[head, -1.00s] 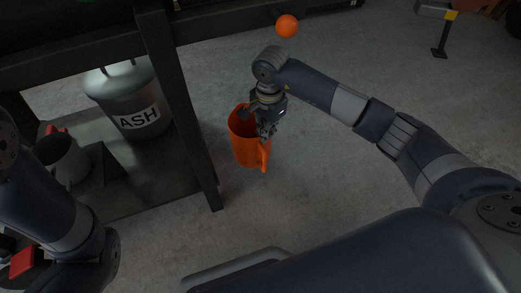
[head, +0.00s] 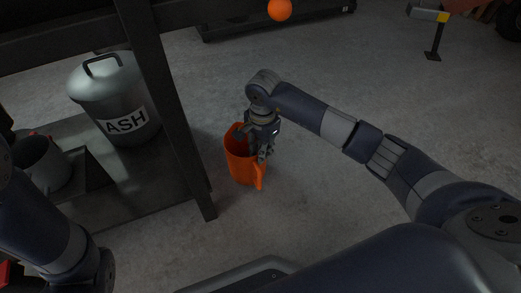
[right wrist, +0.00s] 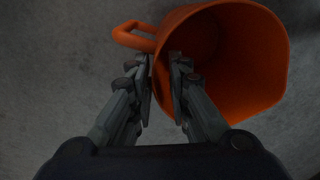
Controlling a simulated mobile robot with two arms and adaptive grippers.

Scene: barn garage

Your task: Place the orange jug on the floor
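The orange jug (head: 240,166) is upright or nearly so, beside the dark table leg in the head view. My right gripper (head: 262,154) reaches down to its rim. In the right wrist view the jug (right wrist: 262,65) shows its open mouth, with its handle at the upper left. There the right gripper's fingers (right wrist: 163,72) are closed on the jug's side wall, one inside and one outside. The concrete floor (head: 290,215) is below; whether the jug's base touches it I cannot tell. My left arm is at the left edge, its gripper out of view.
A dark table frame (head: 165,100) stands left of the jug, its leg close by. Its low shelf (head: 150,185) holds a grey ASH bin (head: 112,95) and a grey pot (head: 42,165). An orange ball (head: 279,9) shows at the top. Floor right of the jug is open.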

